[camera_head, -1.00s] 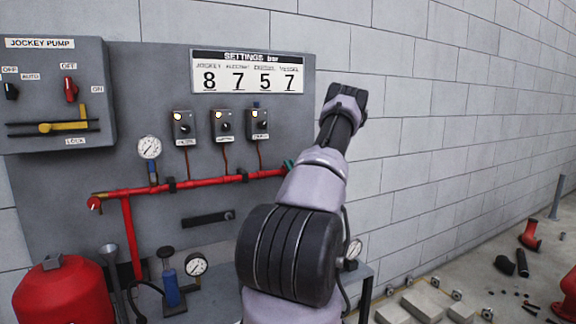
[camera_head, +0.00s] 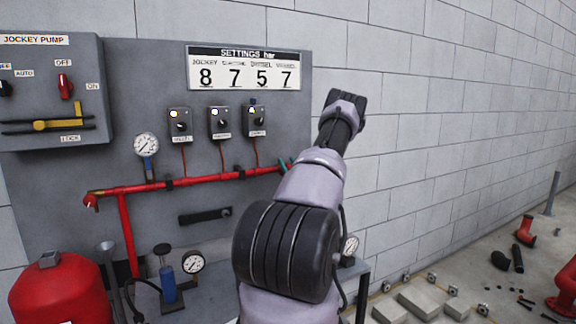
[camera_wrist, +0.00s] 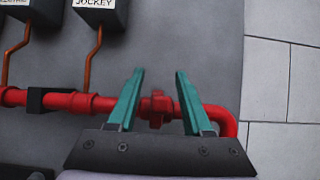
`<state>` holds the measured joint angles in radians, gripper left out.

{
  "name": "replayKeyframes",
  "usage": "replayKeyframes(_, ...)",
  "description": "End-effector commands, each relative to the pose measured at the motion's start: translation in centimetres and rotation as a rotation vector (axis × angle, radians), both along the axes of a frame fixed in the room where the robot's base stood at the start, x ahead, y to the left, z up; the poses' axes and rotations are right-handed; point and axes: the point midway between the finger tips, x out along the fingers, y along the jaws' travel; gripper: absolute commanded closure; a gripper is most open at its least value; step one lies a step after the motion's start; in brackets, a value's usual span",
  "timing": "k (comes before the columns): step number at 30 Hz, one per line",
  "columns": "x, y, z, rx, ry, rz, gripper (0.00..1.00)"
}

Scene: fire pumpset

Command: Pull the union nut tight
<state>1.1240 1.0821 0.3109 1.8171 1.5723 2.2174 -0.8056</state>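The red union nut (camera_wrist: 157,108) is a lugged collar on the red pipe (camera_wrist: 75,101), near the pipe's right-hand bend in the wrist view. My gripper (camera_wrist: 160,75) is open, with its two teal fingers spread to either side of the nut in the picture. I cannot tell how far the fingers are from the nut in depth, and no contact shows. In the head view the red pipe (camera_head: 150,187) runs across the grey panel. A teal fingertip of my gripper (camera_head: 284,163) shows at its right end, while my arm hides the nut.
Three switch boxes (camera_head: 219,122) and a gauge (camera_head: 146,146) are mounted above the pipe. A jockey pump box (camera_head: 45,90) is at left. A red tank (camera_head: 60,292) and a blue hand pump (camera_head: 168,282) stand below. Bare block wall (camera_head: 440,120) lies at right.

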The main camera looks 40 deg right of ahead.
Motion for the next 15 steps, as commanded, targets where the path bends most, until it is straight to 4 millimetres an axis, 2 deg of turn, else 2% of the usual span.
replayKeyframes(7, -0.8, 0.1, -0.6, 0.001, 0.001, -0.003, 0.5)
replayKeyframes(15, -4.5, 0.9, -3.0, 0.004, 0.0, -0.002, 0.5)
